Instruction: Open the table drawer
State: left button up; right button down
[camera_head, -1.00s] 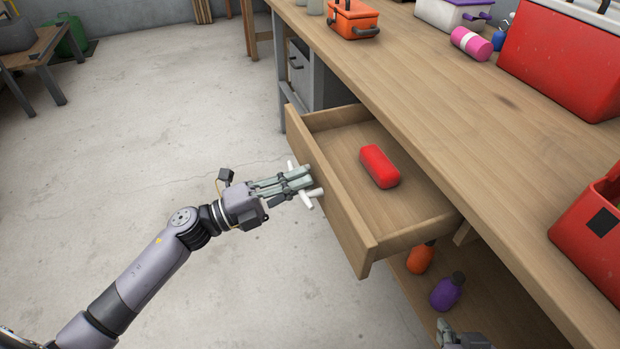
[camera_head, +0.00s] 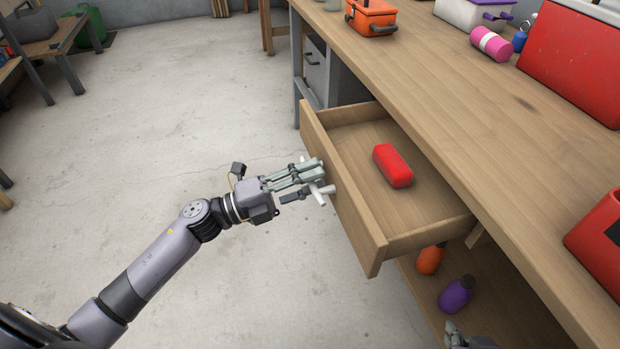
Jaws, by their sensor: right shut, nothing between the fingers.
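The table drawer (camera_head: 345,205) is pulled out of the wooden table (camera_head: 470,110), its inside plainly visible. A red case (camera_head: 392,166) lies in it. A white handle (camera_head: 321,196) sticks out from the drawer's front. My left gripper (camera_head: 311,182) is at this handle, its fingers spread apart with the handle between them; whether any finger touches it I cannot tell. My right gripper (camera_head: 458,336) is at the bottom edge, only partly in view, shut and empty, in front of the lower shelf.
An orange bottle (camera_head: 430,259) and a purple bottle (camera_head: 456,294) are on the shelf below the drawer. The concrete floor left of the drawer is clear.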

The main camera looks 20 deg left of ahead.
pick_arm(q)
jog(key=v, duration=1.2)
jog(key=shift+d, duration=0.1)
